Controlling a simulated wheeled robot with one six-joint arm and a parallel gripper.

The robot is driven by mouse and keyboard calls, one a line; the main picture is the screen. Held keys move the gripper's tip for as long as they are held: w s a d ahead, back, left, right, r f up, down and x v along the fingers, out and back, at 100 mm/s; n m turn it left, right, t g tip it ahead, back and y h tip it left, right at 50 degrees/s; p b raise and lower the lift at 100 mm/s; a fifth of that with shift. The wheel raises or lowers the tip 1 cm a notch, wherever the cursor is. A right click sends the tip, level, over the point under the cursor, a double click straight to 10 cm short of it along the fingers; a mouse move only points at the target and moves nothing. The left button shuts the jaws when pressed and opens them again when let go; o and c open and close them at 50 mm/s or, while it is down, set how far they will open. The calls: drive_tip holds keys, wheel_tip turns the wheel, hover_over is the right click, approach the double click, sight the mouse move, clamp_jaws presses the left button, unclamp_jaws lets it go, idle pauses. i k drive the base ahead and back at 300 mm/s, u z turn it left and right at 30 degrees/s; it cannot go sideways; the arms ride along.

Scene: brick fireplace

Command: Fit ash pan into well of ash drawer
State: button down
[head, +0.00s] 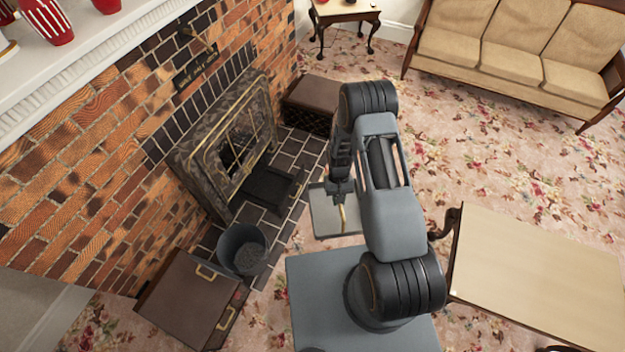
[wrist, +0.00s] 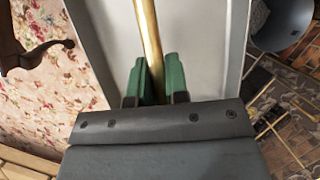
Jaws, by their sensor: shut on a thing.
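The ash pan (head: 324,218) is a shallow light-grey tray with a brass handle. My gripper (head: 343,192) is shut on the brass handle above the pan. In the wrist view the green fingertips (wrist: 156,78) close on the handle, and the pan (wrist: 207,45) fills the middle behind them. The ash drawer (head: 268,188) is the dark open drawer at the foot of the fireplace, left of the pan. The pan is apart from the drawer. My arm hides part of the pan's right side.
A grey bucket (head: 227,245) stands left of the drawer on the tiled hearth. A brown box (head: 190,300) is at front left, another (head: 312,95) beyond the fireplace (head: 215,150). A wooden table (head: 540,270) is at right. Tiles and carpet lie between pan and drawer.

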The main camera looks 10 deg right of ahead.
sight(275, 189)
drive_tip(key=z, duration=0.8)
drive_tip(key=i, duration=1.55)
drive_tip(key=u, duration=2.95)
drive_tip(key=i, duration=0.5)
